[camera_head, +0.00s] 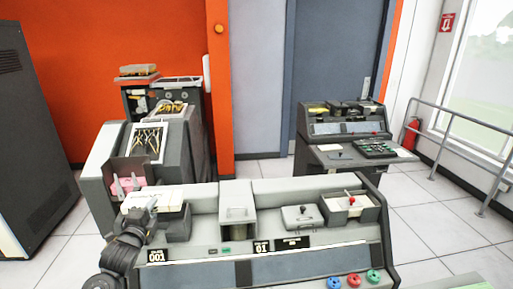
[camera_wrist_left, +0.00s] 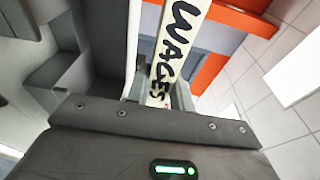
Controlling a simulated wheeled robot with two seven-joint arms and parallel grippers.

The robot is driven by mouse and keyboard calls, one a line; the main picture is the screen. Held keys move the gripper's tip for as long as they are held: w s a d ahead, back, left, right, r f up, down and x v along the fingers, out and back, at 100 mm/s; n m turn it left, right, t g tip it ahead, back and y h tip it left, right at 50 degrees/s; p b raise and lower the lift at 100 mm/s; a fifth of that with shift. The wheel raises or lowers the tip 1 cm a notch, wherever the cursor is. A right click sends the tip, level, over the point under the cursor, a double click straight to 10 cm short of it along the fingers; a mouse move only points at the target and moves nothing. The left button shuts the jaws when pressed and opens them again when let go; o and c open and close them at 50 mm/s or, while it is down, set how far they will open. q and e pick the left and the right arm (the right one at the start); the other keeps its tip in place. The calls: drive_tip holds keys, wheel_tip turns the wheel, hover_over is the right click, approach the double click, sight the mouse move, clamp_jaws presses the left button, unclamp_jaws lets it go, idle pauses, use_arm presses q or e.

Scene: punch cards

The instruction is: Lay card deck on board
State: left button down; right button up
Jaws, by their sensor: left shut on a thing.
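A cream card deck with the black word WAGES on it (camera_wrist_left: 178,50) stands between the fingers of my left gripper (camera_wrist_left: 160,95) in the left wrist view. My left gripper (camera_head: 150,203) is shut on the deck. In the head view it is at the left end of the grey console, where a pale flat shape (camera_head: 170,193) shows beside it. I cannot tell which part of that shape is the deck. The board cannot be told apart for sure. My right gripper is not in view.
The grey console (camera_head: 210,274) has a raised middle box (camera_head: 237,200), a small lidded box (camera_head: 299,217) and an open tray (camera_head: 345,208). Behind the gripper is a grey machine with pink cards (camera_head: 126,186). A second desk (camera_head: 340,160) stands at the back right.

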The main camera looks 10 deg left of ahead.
use_arm(q)
drive_tip(key=shift+a+r, duration=0.1)
drive_tip(key=shift+r, duration=0.05)
drive_tip(key=s+d+r+m+h, duration=0.1)
drive_tip(key=s+d, duration=0.5)
drive_tip(key=d, duration=0.6)
drive_tip(key=s+d+r+h, duration=0.1)
drive_tip(key=s+d, duration=0.6)
drive_tip(key=d, duration=0.4)
drive_tip(key=shift+d+r+m+h, duration=0.4)
